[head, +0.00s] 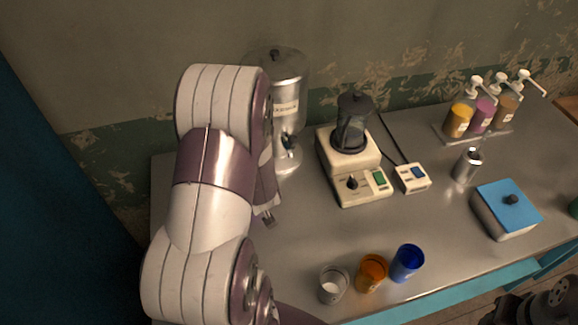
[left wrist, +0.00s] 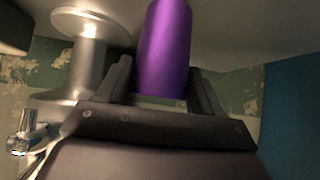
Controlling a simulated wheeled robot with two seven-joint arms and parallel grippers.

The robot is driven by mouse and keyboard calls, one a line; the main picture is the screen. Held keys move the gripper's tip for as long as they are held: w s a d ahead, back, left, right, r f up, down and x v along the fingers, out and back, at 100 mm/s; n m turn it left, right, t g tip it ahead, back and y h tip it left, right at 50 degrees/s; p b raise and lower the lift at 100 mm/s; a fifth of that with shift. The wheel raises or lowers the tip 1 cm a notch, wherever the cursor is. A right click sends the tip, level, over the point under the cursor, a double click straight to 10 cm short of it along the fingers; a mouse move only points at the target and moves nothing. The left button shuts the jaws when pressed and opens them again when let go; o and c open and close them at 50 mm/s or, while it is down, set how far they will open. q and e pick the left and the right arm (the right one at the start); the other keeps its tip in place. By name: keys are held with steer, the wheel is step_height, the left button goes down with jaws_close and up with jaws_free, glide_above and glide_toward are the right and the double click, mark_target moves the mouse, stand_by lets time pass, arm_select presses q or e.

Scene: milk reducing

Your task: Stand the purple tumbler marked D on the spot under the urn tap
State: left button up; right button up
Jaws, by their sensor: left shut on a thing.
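The purple tumbler (left wrist: 165,50) is between the fingers of my left gripper (left wrist: 160,88) in the left wrist view. The gripper is shut on it. No letter shows on its visible side. The left wrist view appears upside down, with the counter along the top and the urn's metal base beside the tumbler. In the head view my left arm hides the tumbler and most of its gripper. The steel urn (head: 290,85) stands at the back, partly behind my arm, with its dark tap (head: 289,143) low on its front. The spot under the tap is mostly covered by the arm.
A blender on a cream base (head: 360,185) stands right of the urn. A clear cup (head: 333,285), an orange cup (head: 371,273) and a blue cup (head: 407,263) line the front edge. A blue-lidded box (head: 505,209), a small metal dispenser (head: 467,166) and pump bottles (head: 481,115) stand at right.

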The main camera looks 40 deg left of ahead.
arm_select(q)
steer(key=w+d, duration=0.2)
steer(key=w, duration=0.1)
steer(key=w+d+p, duration=0.1)
steer(key=w+d, duration=0.1)
steer(key=w, duration=0.1)
steer(key=w+d, duration=0.3)
steer(key=shift+w+f, duration=0.15)
steer(key=shift+w, duration=0.1)
steer(key=shift+f+b, duration=0.7)
steer(key=shift+f, duration=0.1)
steer(key=shift+r, duration=0.1)
steer(key=shift+a+r, duration=0.1)
steer(key=shift+s+f, duration=0.1)
steer(key=shift+f, duration=0.1)
steer(key=o, duration=1.2)
steer(key=shift+c, duration=0.2)
arm_select(e)
steer(key=shift+d+r, duration=0.1)
steer(key=shift+r, duration=0.15)
